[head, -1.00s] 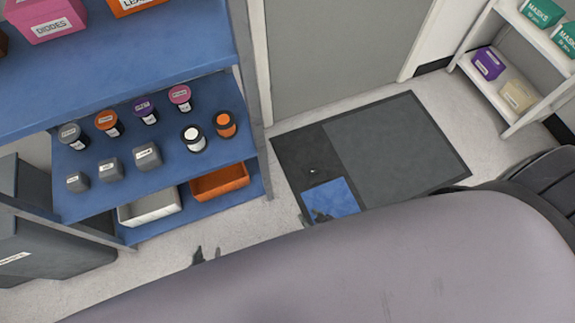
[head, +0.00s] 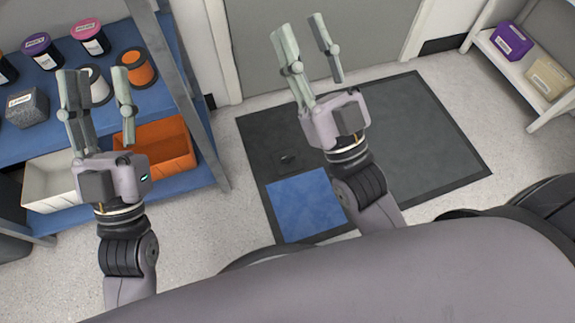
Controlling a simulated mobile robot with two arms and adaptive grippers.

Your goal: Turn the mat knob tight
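The dark floor mat (head: 262,128) lies in front of the grey door, with a large grey panel and a blue panel (head: 305,203). A small black knob-like piece (head: 287,158) sits on the mat's dark part above the blue panel; its details are too small to tell. My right gripper (head: 302,26) is open and empty, raised over the mat, right of the small piece, and hides part of the mat. My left gripper (head: 96,76) is open and empty, in front of the blue shelf. Neither gripper appears to touch anything.
The blue shelf (head: 205,172) at left holds several jars, a grey block (head: 28,108), a white bin (head: 45,185) and an orange bin (head: 165,140). A white shelf (head: 490,50) at right holds a purple box (head: 511,41) and a beige box (head: 550,78). Pale floor is free around the mat.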

